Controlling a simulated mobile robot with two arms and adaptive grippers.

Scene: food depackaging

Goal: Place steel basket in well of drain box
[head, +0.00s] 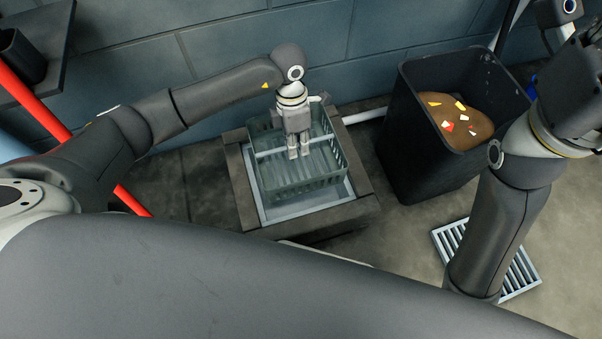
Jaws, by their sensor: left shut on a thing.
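The steel basket (328,172) is a grey-green openwork bin with a bar across its middle. It is upright and lies over the opening of the drain box (361,212), a dark square block with a light metal inner rim. The basket's lower part appears inside that rim and its upper walls stand above it. I cannot tell whether it touches the bottom of the well. My left gripper (299,155) points down into the basket from above and is shut on its crossbar. My right arm is at the right edge, with its gripper out of view.
A tall black bin (405,140) with brown contents and colourful scraps stands right of the drain box. A floor grate (521,272) lies at the lower right. A block wall (240,55) is behind, with a white pipe (364,116) near its foot. A red pole (35,105) stands left.

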